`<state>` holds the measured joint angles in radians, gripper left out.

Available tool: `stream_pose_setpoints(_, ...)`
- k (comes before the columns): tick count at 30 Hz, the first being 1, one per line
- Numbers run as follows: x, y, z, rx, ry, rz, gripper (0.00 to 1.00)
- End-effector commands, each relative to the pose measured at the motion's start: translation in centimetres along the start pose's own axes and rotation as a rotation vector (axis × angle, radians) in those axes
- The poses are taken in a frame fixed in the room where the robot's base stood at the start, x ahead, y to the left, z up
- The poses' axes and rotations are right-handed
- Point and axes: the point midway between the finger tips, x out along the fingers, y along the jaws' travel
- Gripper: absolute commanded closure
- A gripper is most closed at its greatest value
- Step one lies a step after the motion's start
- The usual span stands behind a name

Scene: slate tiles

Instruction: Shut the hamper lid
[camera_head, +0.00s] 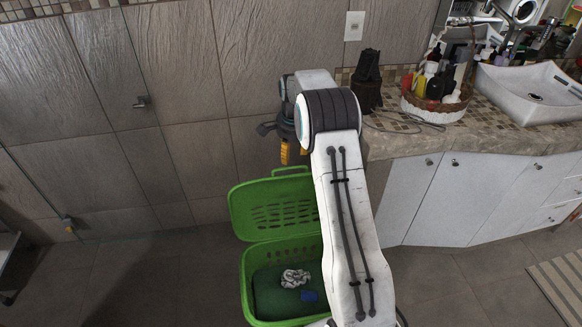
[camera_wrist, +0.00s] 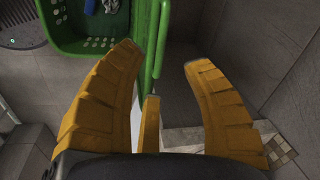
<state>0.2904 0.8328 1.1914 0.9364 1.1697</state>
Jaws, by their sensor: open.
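The green hamper (camera_head: 248,290) stands on the floor, and its perforated lid (camera_head: 262,222) is raised at the back, against the wall side. Inside lie a crumpled patterned cloth (camera_head: 295,278) and a small blue item (camera_head: 309,296). My gripper (camera_head: 293,152) hangs above and behind the lid, with its orange fingers pointing down. In the wrist view, my gripper (camera_wrist: 165,60) is open, and the green lid (camera_wrist: 152,40) shows edge-on between the fingers, farther off. The hamper (camera_wrist: 65,40) shows at the upper left there. My arm hides the hamper's right side in the head view.
A stone counter (camera_head: 390,140) with a white cabinet (camera_head: 440,195) stands to the right, bearing a basket of bottles (camera_head: 437,105) and a sink (camera_head: 530,90). A tiled wall (camera_head: 180,90) rises behind. The floor left of the hamper is clear.

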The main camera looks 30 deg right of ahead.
Motion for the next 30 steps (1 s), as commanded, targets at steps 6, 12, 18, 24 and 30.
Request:
stream_pose_setpoints(6, 0.1, 0.2, 0.1, 0.272, -0.002, 0.008, 0.55)
stream_pose_setpoints(12, 0.2, 0.3, 0.1, 0.385, -0.002, 0.01, 0.55)
stream_pose_setpoints(18, 2.0, 0.3, 0.1, 0.404, -0.003, 0.012, 0.55)
stream_pose_setpoints(24, 4.5, 0.3, 0.2, 0.402, -0.003, 0.012, 0.55)
stream_pose_setpoints(30, 6.4, 0.3, 0.1, 0.402, -0.002, 0.011, 0.55)
